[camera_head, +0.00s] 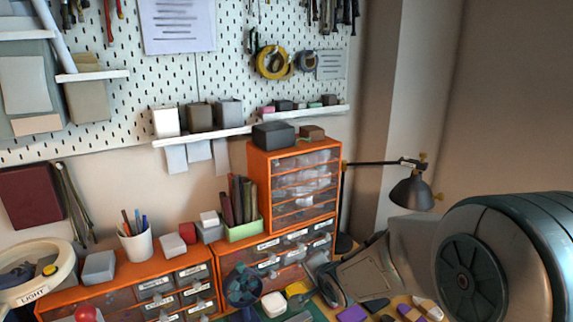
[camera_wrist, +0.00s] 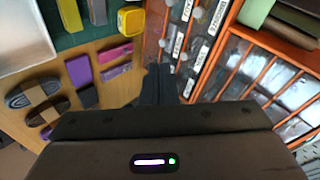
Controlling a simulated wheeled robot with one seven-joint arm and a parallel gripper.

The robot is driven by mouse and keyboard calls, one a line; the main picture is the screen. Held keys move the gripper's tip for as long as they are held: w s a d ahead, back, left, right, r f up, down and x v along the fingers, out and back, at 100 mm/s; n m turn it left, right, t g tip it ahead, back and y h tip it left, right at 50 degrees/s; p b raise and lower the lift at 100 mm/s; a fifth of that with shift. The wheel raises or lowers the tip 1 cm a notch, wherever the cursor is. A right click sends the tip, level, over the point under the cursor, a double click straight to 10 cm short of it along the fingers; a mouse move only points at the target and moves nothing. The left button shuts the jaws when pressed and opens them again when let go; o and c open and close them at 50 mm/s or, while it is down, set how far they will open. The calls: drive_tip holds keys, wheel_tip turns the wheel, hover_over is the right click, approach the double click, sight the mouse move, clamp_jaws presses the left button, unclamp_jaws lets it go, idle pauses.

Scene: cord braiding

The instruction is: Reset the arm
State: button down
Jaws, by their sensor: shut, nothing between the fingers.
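My gripper (camera_wrist: 158,84) shows in the wrist view, its dark fingers together with nothing between them. It is over the wooden work surface, beside the front of the orange drawer unit. In the head view my arm comes in from the lower right. The fingertips are hard to make out there. Dark cord bundles (camera_wrist: 32,93) with tan bands lie on the wood to the left of the fingers in the wrist view, apart from them.
Purple pieces (camera_wrist: 80,72) and a yellow item (camera_wrist: 130,21) lie on the table. Orange drawer units (camera_head: 295,150) stand against the wall. A desk lamp (camera_head: 411,193) stands behind my arm. A white cup (camera_head: 137,246) holds pens. A pegboard (camera_head: 215,70) holds tools and shelves.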

drive_tip(key=s+d+r+n+g+h, duration=0.1)
drive_tip(key=s+d+r+n+g, duration=0.1)
drive_tip(key=s, duration=0.6)
drive_tip(key=s+d+r+n+g+h, duration=0.1)
drive_tip(key=s+d+n+g, duration=0.1)
drive_tip(key=s, duration=0.6)
drive_tip(key=s+d+r+n+g, duration=0.2)
drive_tip(key=s+d+n, duration=0.2)
drive_tip(key=s+n, duration=0.2)
drive_tip(key=shift+s+d+r+h, duration=0.15)
drive_tip(key=shift+s+r+h, duration=0.25)
drive_tip(key=shift+s, duration=0.6)
